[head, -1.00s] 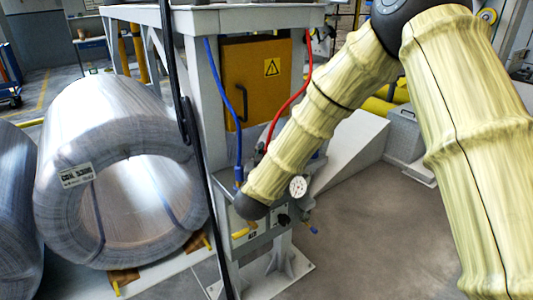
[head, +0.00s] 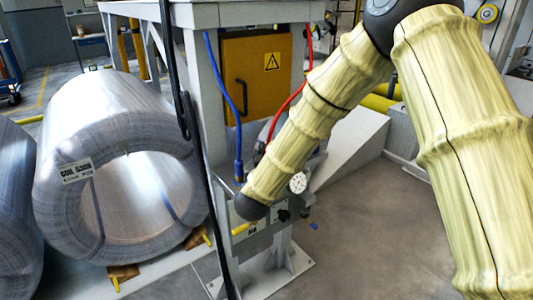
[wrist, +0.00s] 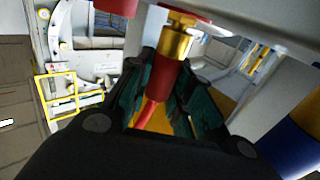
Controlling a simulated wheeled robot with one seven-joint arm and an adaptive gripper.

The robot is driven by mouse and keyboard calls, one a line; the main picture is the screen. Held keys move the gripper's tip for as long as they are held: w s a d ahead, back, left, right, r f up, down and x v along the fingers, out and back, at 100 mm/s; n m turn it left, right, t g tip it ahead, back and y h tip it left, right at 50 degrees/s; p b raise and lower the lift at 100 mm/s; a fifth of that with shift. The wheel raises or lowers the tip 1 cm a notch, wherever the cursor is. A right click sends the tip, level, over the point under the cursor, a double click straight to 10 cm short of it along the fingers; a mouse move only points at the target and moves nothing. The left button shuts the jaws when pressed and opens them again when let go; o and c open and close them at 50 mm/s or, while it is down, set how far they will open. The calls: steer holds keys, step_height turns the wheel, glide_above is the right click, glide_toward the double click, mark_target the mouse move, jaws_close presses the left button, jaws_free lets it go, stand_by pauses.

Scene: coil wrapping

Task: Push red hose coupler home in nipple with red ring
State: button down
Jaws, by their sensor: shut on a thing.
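In the wrist view, the red hose coupler (wrist: 160,78) with a brass end (wrist: 177,42) stands between the dark teal finger pads of my gripper (wrist: 165,88), which is shut on it. The red hose (wrist: 150,113) leaves its lower end. The brass end points up at a red ring (wrist: 186,13) at the top edge of the view. I cannot tell how far the coupler sits on the nipple. In the head view my forearm hides the gripper and coupler; the red hose (head: 290,104) shows behind it.
A blue hose (head: 225,78) hangs to a blue fitting (head: 238,170) left of my forearm. A pressure gauge (head: 298,183) is on the panel just right of it. A large wire coil (head: 110,115) lies left. A black cable or pole (head: 190,130) crosses in front of the stand.

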steer(key=shift+f, duration=0.3)
steer(key=c, duration=1.2)
jaws_free()
steer(key=s, duration=0.4)
steer(key=s+a, duration=0.1)
steer(key=s, duration=0.3)
steer(key=s+a, duration=0.1)
steer(key=s, duration=0.3)
steer(key=shift+d+f, duration=0.1)
